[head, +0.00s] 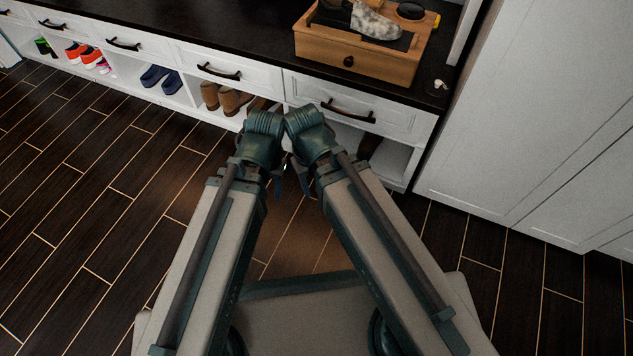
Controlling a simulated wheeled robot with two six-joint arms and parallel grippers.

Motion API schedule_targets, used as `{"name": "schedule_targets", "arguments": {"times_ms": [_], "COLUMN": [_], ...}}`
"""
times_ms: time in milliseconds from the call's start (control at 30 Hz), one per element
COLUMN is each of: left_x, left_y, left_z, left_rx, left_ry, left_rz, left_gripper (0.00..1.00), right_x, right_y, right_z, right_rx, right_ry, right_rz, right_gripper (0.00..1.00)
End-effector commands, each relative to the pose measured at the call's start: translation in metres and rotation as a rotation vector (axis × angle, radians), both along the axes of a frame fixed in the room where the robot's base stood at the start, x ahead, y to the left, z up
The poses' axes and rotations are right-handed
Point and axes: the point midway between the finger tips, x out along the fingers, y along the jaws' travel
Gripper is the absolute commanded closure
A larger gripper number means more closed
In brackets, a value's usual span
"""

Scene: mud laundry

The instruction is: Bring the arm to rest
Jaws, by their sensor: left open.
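My two arms reach forward from the bottom of the head view, and their ends come close together near the middle, in front of the bench. My left gripper (278,184) shows only as small dark parts below the end of the left arm. It is open, and I see nothing held in it. My right gripper is mostly hidden by its own arm, and its jaws cannot be made out.
A white bench (410,123) with a dark top, drawers and shoe cubbies runs behind the arms. A wooden box (375,65) with a shoe on it stands on top. White cabinets (530,120) rise at right. Dark floor (90,220) is clear at left.

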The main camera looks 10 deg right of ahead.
Motion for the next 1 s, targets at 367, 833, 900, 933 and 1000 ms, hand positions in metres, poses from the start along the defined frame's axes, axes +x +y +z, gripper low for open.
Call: {"name": "schedule_targets", "arguments": {"times_ms": [367,833,900,933,1000], "left_x": [0.000,0.000,0.000,0.000,-0.001], "left_y": [0.000,0.000,0.000,0.000,0.000], "left_z": [0.014,0.145,0.167,0.177,0.199], "left_rx": [0.000,0.002,0.002,0.001,0.001], "left_ry": [0.000,0.001,0.002,0.002,0.002], "left_rz": [0.000,0.002,0.002,0.003,0.004], "left_gripper": [0.50,0.50,0.50,0.50,0.50], "right_x": [0.001,0.001,0.001,0.001,0.001], "right_y": [-0.001,-0.001,-0.001,-0.001,-0.001], "right_z": [0.014,0.145,0.167,0.177,0.199], "right_rx": [-0.002,-0.004,-0.004,-0.003,-0.003], "right_ry": [-0.003,-0.002,-0.002,-0.002,-0.001], "right_rz": [-0.004,-0.007,-0.008,-0.008,-0.009], "right_gripper": [0.46,0.46,0.46,0.46,0.46]}}
